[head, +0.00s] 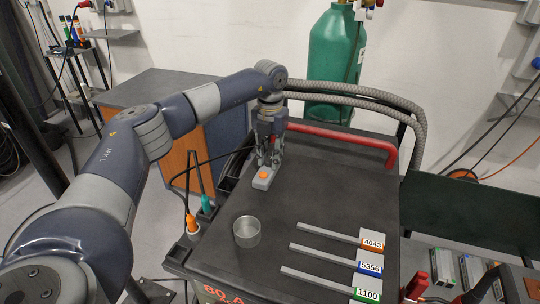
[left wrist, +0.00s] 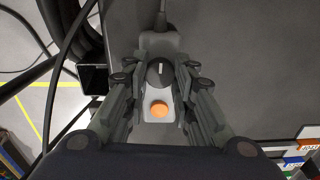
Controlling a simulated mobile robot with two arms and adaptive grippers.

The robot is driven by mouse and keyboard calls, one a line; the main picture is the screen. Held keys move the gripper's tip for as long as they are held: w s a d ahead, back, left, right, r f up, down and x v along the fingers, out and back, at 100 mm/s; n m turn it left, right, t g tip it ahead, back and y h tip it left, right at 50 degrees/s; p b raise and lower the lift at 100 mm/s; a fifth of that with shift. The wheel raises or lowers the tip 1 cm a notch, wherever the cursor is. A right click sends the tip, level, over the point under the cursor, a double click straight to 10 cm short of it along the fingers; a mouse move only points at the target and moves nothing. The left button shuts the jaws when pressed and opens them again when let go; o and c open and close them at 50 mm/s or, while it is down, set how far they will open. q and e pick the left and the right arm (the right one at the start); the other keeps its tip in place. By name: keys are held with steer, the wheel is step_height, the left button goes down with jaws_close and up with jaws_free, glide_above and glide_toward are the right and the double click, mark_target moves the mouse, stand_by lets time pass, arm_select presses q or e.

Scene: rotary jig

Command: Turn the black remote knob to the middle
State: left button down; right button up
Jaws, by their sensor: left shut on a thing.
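The remote is a small grey box (head: 264,179) with an orange button, lying on the dark cart top near its back left. Its black knob (left wrist: 160,72) shows in the left wrist view, with a white mark pointing along the box toward the cable end. The orange button (left wrist: 159,109) sits nearer the camera. My left gripper (head: 270,160) comes down over the box from above. In the left wrist view its fingers (left wrist: 160,78) are closed on the two sides of the knob. The knob is mostly hidden by the fingers in the head view. My right gripper is not in view.
A round metal tin (head: 246,231) stands on the cart top (head: 310,190). Several rods with labels 4043 (head: 373,243), 5356 and 1100 lie to the right. A red handle bar (head: 345,140) and thick hoses run behind. A green gas cylinder (head: 335,55) stands at the back.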

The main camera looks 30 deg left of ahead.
mark_target(270, 159)
arm_select(q)
steer(key=m, duration=0.3)
steer(key=shift+m, duration=0.4)
steer(key=m, duration=0.4)
steer(key=shift+m+b, duration=0.3)
steer(key=shift+b, duration=0.05)
steer(key=m, duration=0.4)
steer(key=shift+m, duration=2.3)
steer(key=c, duration=1.3)
jaws_free()
step_height(270, 159, up, 12)
